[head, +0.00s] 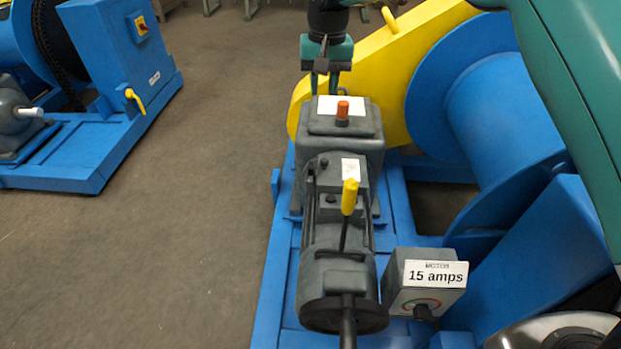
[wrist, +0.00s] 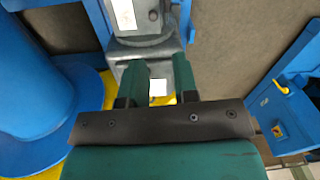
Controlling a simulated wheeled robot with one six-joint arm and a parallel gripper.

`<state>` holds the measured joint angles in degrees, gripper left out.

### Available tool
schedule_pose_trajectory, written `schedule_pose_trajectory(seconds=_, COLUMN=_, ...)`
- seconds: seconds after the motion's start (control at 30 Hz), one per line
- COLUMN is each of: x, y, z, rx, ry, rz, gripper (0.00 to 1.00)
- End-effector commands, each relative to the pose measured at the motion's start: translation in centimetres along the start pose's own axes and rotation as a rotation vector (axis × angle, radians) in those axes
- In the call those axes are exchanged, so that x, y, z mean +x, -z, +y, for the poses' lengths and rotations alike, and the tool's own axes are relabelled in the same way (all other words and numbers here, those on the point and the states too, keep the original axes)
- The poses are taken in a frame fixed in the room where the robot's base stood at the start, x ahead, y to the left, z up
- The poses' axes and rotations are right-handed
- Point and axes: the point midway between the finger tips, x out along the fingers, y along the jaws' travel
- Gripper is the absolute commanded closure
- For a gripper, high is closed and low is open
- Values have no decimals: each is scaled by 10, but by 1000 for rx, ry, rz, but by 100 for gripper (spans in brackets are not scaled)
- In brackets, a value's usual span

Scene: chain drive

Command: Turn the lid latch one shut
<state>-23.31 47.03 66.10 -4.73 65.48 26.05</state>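My gripper (head: 325,82) points down at the far end of the grey gearbox, in front of the yellow chain guard (head: 370,60).
The grey gearbox (head: 368,150) and motor, with an upright yellow-gripped lever (head: 350,197), stand below my gripper. A control box (head: 400,290) reads "15 amps". A large blue drum (head: 500,110) is at right. Bare floor (head: 200,200) lies between the machines.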

Motion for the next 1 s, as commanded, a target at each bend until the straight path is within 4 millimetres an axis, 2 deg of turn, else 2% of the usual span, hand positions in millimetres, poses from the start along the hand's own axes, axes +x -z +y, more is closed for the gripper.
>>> schedule_pose_trajectory(seconds=0.03, x=33, y=12, z=-6, rx=32, ry=-12, rz=-3, gripper=72)
schedule_pose_trajectory(seconds=0.13, x=63, y=27, z=-14, rx=92, ry=-29, rz=-6, gripper=72)
schedule_pose_trajectory(seconds=0.2, x=76, y=32, z=-16, rx=120, ry=-36, rz=-6, gripper=72)
schedule_pose_trajectory(seconds=0.47, x=101, y=36, z=-18, rx=142, ry=-43, rz=-9, gripper=72)
schedule_pose_trajectory(seconds=1.0, x=219, y=35, z=-13, rx=140, ry=-42, rz=-8, gripper=72)
